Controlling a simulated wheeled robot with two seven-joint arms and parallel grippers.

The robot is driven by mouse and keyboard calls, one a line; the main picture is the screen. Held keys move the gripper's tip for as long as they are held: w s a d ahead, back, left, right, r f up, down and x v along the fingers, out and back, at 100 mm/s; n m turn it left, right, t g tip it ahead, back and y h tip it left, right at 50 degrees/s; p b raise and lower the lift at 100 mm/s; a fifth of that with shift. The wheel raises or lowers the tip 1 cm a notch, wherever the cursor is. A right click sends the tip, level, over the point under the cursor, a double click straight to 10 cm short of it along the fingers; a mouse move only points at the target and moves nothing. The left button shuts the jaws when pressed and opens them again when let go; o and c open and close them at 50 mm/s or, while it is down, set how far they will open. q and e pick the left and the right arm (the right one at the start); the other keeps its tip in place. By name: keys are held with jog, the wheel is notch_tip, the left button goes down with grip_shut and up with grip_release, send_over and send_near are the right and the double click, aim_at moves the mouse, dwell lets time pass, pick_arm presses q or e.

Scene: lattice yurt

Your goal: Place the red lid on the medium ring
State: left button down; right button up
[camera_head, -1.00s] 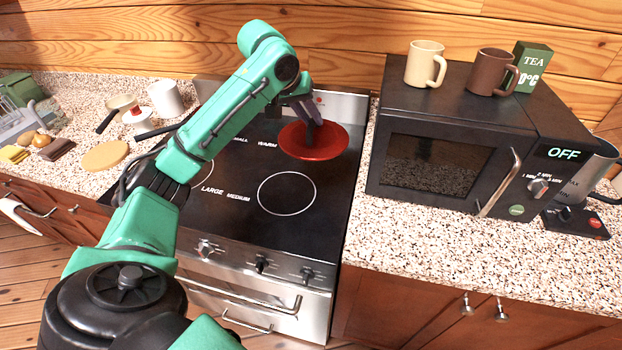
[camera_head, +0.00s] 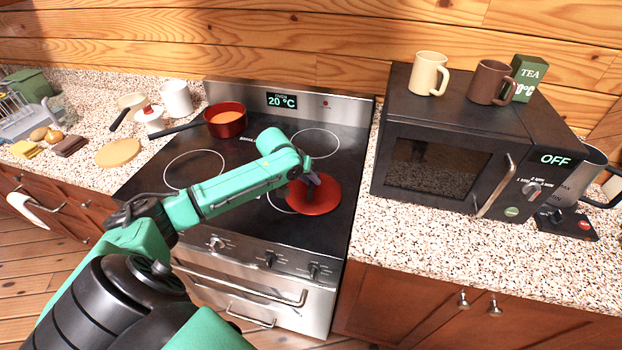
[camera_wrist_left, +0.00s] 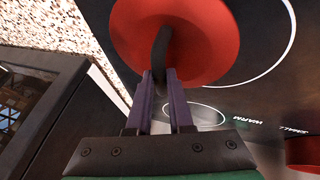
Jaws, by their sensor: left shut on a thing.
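The red lid (camera_head: 318,200) is a round disc over the medium ring (camera_head: 271,203), the front right ring of the black cooktop. It covers much of the ring, and an arc shows at the lid's left. My left gripper (camera_head: 312,181) is shut on the lid's dark handle. In the left wrist view the fingers (camera_wrist_left: 160,76) hold the handle, the lid (camera_wrist_left: 205,40) is beyond them, and the ring's arc (camera_wrist_left: 284,57) shows to its right. I cannot tell whether the lid touches the cooktop. My right gripper is not in view.
A red saucepan (camera_head: 226,121) with orange contents stands at the back left of the cooktop. The back right ring (camera_head: 315,143) is bare. A black microwave (camera_head: 435,165) with two mugs stands right of the stove. A round board (camera_head: 118,153) lies on the left counter.

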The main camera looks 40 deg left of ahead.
pick_arm(q)
jog(key=c, duration=1.1)
grip_release()
jog(key=shift+o, duration=1.4)
jog(key=shift+w, duration=0.15)
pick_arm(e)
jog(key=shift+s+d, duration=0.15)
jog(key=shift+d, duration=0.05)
pick_arm(q)
jog(key=shift+s+a+r, duration=0.15)
jog(key=shift+s+r, duration=0.2)
jog(key=shift+r, duration=0.1)
jog(key=b+v, duration=0.1)
jog(key=v, duration=0.9)
jog(key=shift+s+r+b, duration=0.2)
jog(key=shift+r+b, duration=0.15)
jog(key=shift+b, duration=0.05)
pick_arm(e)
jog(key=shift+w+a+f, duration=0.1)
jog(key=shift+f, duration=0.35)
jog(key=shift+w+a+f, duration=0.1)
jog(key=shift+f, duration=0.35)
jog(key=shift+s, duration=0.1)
